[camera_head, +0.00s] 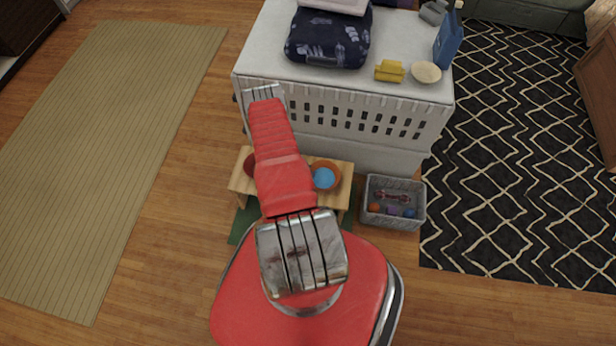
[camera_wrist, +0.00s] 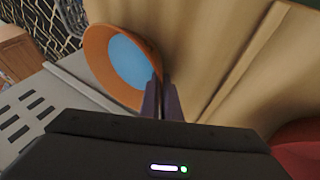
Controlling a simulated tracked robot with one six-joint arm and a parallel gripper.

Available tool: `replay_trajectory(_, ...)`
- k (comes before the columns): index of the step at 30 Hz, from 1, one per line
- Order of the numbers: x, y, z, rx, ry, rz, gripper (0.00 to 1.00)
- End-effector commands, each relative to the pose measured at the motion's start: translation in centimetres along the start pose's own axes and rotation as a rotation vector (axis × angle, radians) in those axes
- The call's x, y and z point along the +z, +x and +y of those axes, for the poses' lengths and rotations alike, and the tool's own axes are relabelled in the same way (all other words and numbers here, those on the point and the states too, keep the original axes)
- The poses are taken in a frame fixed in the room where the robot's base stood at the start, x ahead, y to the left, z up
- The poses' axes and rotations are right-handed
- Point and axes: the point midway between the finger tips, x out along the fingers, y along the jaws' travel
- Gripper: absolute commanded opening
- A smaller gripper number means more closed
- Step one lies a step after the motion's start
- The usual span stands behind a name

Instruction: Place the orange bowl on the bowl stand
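The orange bowl (camera_head: 326,174) with a blue inside is at the right part of the wooden bowl stand (camera_head: 343,195). In the wrist view the bowl (camera_wrist: 96,45) is at upper left, over or against the stand's pale wood (camera_wrist: 200,40); I cannot tell if it rests in the stand or hangs just above it. My gripper (camera_wrist: 163,95) has its two dark fingers close together at the bowl's near rim, seemingly pinching it. In the head view my red arm hides the gripper and the stand's middle.
A red bowl (camera_head: 249,165) sits at the stand's left end; its red edge shows in the wrist view (camera_wrist: 300,145). A white crate (camera_head: 345,110) stands behind the stand, with items on top. A grey basket of toys (camera_head: 394,221) is at the right.

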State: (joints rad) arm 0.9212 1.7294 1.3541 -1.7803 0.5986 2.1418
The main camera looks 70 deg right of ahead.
Motion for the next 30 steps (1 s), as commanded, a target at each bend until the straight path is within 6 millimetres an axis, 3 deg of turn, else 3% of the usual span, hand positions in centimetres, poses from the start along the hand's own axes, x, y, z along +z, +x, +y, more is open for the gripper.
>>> replay_trajectory(8,0.0,0.0,0.0,0.0,0.0,0.0,0.0)
replay_trajectory(13,0.0,0.1,0.0,0.0,0.0,0.0,0.12)
replay_trajectory(22,-0.1,0.0,0.0,0.0,0.0,0.0,0.12)
replay_trajectory(30,-0.1,-2.0,0.0,0.0,-0.002,0.001,0.12)
